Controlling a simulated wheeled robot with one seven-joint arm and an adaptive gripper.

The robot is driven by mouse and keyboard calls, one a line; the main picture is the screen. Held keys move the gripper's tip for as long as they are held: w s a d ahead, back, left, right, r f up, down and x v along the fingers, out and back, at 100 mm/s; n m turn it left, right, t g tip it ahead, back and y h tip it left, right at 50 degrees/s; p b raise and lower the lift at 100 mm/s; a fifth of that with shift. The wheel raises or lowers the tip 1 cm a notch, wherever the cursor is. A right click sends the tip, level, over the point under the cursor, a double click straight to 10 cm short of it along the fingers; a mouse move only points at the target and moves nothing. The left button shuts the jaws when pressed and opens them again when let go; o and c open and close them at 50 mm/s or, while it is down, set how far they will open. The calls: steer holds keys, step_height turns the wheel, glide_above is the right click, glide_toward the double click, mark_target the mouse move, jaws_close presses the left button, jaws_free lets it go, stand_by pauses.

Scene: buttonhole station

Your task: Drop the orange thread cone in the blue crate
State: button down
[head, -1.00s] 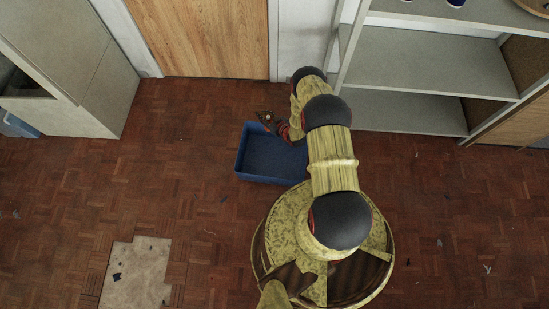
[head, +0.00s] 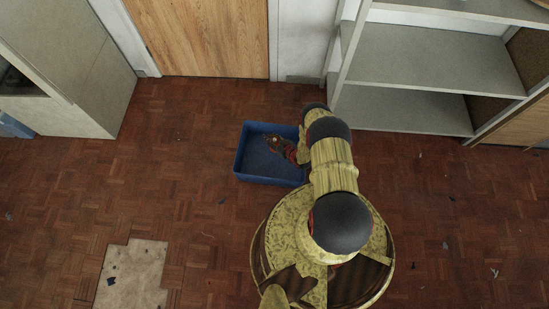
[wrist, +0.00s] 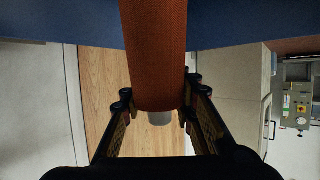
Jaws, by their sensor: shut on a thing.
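The orange thread cone (wrist: 155,55) fills the upper middle of the wrist view, between the two fingers of my gripper (wrist: 158,112). The fingers are shut on it near its end, where a pale grey tip shows. The blue crate (head: 239,165) stands on the floor in the head view, just left of my arm. My gripper (head: 277,143) is over the inside of the crate in that view. The cone cannot be made out clearly there. Blue crate wall (wrist: 230,20) also shows behind the cone in the wrist view.
A grey shelf unit (head: 430,60) stands at the upper right and a grey cabinet (head: 85,80) at the upper left. A wooden door (head: 205,40) is at the back. The parquet floor (head: 190,200) left of the crate is mostly clear, with small scraps.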

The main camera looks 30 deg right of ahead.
step_height(320, 180, down, 2)
steer(key=shift+f+b, duration=0.1)
steer(key=shift+b, duration=0.4)
steer(key=c, duration=1.3)
jaws_free()
steer(key=shift+c, duration=0.2)
steer(key=shift+o, duration=0.2)
steer(key=v, duration=1.2)
